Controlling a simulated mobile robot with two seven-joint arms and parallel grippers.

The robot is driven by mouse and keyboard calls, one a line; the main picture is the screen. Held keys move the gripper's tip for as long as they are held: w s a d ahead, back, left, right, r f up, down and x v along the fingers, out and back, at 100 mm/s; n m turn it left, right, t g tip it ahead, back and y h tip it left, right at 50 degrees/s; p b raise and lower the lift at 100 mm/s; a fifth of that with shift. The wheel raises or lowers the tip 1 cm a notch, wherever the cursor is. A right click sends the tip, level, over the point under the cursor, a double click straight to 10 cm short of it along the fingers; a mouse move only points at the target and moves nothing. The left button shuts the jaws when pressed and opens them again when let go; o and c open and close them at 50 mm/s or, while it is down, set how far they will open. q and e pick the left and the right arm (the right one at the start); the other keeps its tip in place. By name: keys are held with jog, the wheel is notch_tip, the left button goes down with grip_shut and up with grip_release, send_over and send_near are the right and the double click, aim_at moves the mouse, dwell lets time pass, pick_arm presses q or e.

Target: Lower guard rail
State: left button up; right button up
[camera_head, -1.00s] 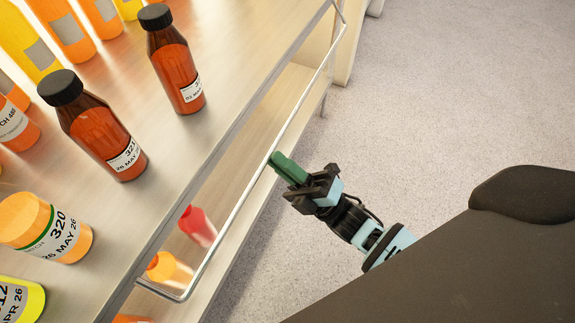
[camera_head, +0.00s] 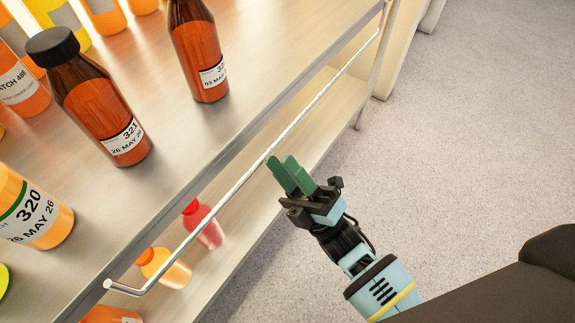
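The guard rail (camera_head: 232,191) is a thin, bright metal bar along the front of the shelf (camera_head: 160,185). Its near end bends back toward the shelf edge at the lower left, and its far end shows at the top right. My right gripper (camera_head: 281,163) has green fingers lying side by side with no clear gap. Its tips are close to the outer side of the rail, around the middle of its length. I cannot tell whether they touch it. No rail shows between the fingers. My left gripper is not in view.
Brown bottles with black caps (camera_head: 97,112) (camera_head: 198,52) stand near the shelf's front edge. An orange bottle labelled 320 (camera_head: 38,212) stands nearer. A red bottle (camera_head: 205,225) and an orange one (camera_head: 165,268) are on the lower level. Open floor (camera_head: 480,120) lies to the right.

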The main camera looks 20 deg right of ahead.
jog(key=v, duration=0.7)
jog(key=shift+s+d+f, duration=0.15)
jog(key=shift+s+f, duration=0.05)
jog(key=shift+f, duration=0.1)
